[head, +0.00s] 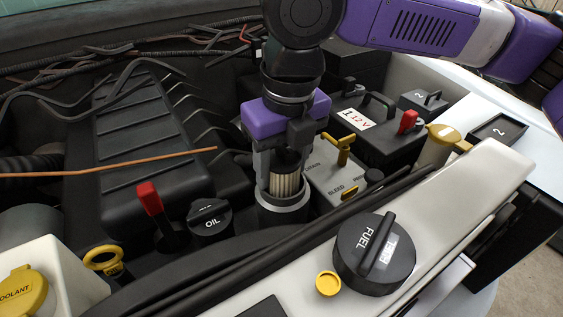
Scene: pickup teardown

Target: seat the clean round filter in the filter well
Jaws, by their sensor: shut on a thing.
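My gripper (288,160) points straight down and is shut on the clean round filter (286,183), a pleated cream cylinder with a dark top. The filter is upright, and its lower part is at the mouth of the filter well (283,207), a dark cup with a light grey rim. The near rim of the well shows below the filter. How deep the filter sits, and whether it touches the bottom, is hidden.
Close by stand the black OIL cap (209,218), a red-handled lever (150,199), and a grey BLEED box with a yellow valve (341,150). A black FUEL cap (374,254) and yellow cap (328,283) are in front. The 12V battery (375,128) is behind right.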

